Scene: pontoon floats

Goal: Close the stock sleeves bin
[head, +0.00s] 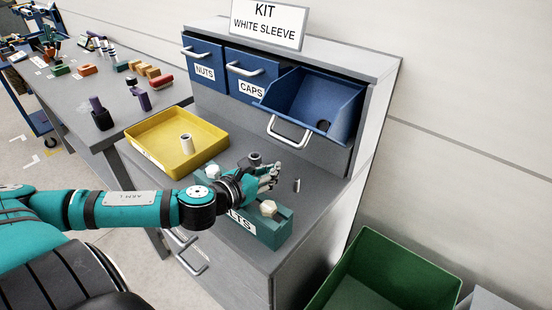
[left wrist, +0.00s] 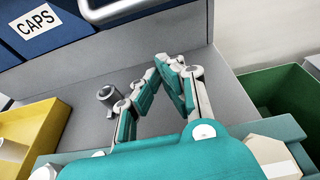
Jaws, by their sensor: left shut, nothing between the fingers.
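The open blue bin (head: 345,112) at the right end of the cabinet's row is tilted out, with its handle (head: 288,136) low at the front. I take it as the stock sleeves bin; no label on it is readable. A small dark piece (head: 323,126) lies inside. A handle (left wrist: 112,10), apparently its own, shows at the top of the left wrist view. My left gripper (head: 272,177) is shut and empty, over the worktop below and in front of the bin, apart from the handle. Its fingers (left wrist: 168,62) show in the left wrist view. My right gripper is not in view.
The NUTS drawer (head: 202,63) and CAPS drawer (head: 248,76) look closed. A yellow tray (head: 160,128) holds a white sleeve (head: 186,143). A teal bolt holder (head: 275,232) is under my left wrist. A small grey cylinder (head: 297,185) stands nearby. A green crate (head: 375,262) is at lower right.

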